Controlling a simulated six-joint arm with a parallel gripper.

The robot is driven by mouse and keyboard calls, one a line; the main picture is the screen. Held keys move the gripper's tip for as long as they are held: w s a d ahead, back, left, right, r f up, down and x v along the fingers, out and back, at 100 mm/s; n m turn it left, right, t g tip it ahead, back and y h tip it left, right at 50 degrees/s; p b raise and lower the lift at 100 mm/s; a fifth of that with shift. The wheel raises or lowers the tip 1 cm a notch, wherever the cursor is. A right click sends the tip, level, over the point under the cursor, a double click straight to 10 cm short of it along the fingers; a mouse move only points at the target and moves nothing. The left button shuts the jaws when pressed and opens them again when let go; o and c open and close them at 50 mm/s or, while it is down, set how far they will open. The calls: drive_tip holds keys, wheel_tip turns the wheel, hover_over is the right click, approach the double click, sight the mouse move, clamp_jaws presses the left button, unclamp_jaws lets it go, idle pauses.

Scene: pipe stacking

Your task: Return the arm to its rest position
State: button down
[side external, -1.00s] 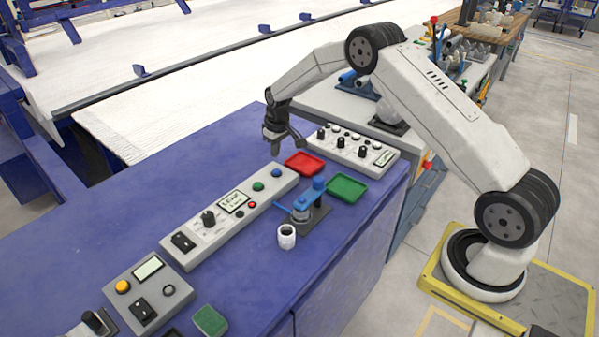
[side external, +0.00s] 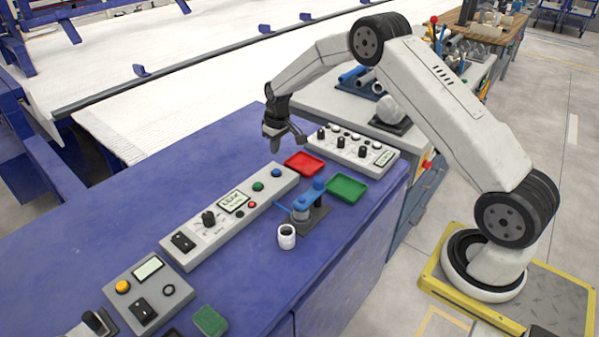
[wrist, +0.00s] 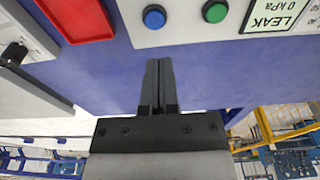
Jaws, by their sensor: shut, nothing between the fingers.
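My gripper (side external: 285,141) hangs above the blue bench (side external: 130,215), behind the red tray (side external: 305,162) and the control panel (side external: 235,205). In the wrist view my gripper's fingers (wrist: 158,62) are together with nothing between them. The wrist view shows the panel's blue button (wrist: 154,17) and green button (wrist: 214,11) just beyond the fingertips. The red tray also shows in the wrist view (wrist: 80,18) at the upper left.
A blue clamp fixture (side external: 308,208) and a white cup-like part (side external: 286,237) stand in front of the panel. A green tray (side external: 346,188) is at the right. A second panel (side external: 352,148) stands behind the trays. The bench's left side is clear.

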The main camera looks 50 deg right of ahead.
drive_tip(key=s+a+r, duration=0.4)
drive_tip(key=s, duration=0.3)
drive_tip(key=s+a+r, duration=0.4)
drive_tip(key=s, duration=0.2)
drive_tip(key=s+a+t, duration=0.1)
drive_tip(key=s+a, duration=0.3)
drive_tip(key=s, duration=1.2)
drive_tip(key=shift+a+r, duration=0.15)
drive_tip(key=shift+r, duration=0.15)
